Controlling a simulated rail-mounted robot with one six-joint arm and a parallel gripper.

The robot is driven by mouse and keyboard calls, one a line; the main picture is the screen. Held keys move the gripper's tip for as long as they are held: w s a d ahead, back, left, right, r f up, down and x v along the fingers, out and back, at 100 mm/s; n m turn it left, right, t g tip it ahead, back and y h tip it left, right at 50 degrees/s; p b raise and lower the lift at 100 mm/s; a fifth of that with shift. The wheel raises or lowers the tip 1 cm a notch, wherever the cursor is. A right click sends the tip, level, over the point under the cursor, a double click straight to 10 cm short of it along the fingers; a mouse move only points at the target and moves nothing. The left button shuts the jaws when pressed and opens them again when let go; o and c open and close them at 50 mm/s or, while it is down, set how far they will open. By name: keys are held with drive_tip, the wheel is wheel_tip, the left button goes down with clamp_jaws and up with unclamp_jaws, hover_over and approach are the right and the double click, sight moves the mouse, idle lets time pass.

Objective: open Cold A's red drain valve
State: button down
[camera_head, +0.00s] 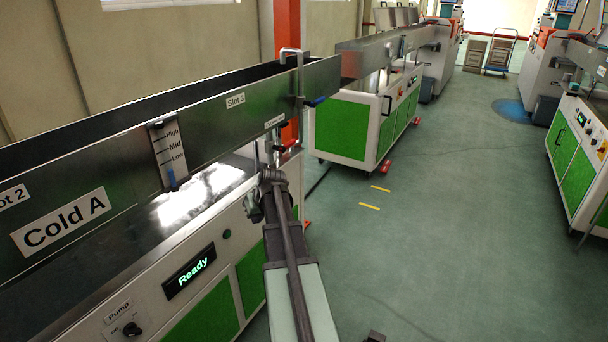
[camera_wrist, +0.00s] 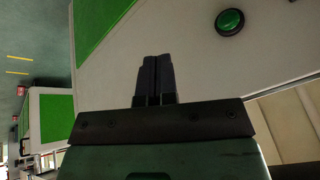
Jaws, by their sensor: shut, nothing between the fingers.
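Cold A is the long steel trough with the "Cold A" label (camera_head: 64,222), on a white and green cabinet at the left of the head view. My gripper (camera_wrist: 155,78) is shut and empty in the wrist view, in front of the cabinet's white panel (camera_wrist: 190,70). A round green button (camera_wrist: 230,20) is to the right of its fingers. In the head view my arm's end is near the cabinet's right end, and the fingers are not clear there.
A bent pipe with a blue-handled valve (camera_head: 315,101) stands at the trough's right end. The display (camera_head: 189,271) reads "Ready", and a pump knob (camera_head: 131,329) is below it. Another green and white cabinet (camera_head: 342,130) stands beyond. The green floor to the right is open.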

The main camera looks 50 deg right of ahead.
drive_tip(key=w+d+f+m+t+y+b, duration=0.25)
drive_tip(key=d+m+t+b, duration=0.25)
drive_tip(key=d+m+b, duration=0.3)
drive_tip(key=w+d+f+m+t+y+b, duration=0.15)
drive_tip(key=d+f+m+t+b, duration=0.35)
drive_tip(key=d, duration=0.5)
drive_tip(key=s+d+r+m+t+b, duration=0.2)
drive_tip(key=d+r+m+t+b, duration=0.2)
drive_tip(key=m, duration=0.4)
drive_tip(key=s+d+r+m+t+h+b, duration=0.1)
drive_tip(key=d+r+m+t+b, duration=0.3)
drive_tip(key=d+m+t+b, duration=0.3)
drive_tip(key=shift+s+d+m+t, duration=0.35)
drive_tip(key=shift+d+m, duration=0.15)
drive_tip(key=shift+m, duration=0.5)
drive_tip(key=p+x, duration=0.7)
drive_tip(key=x, duration=0.3)
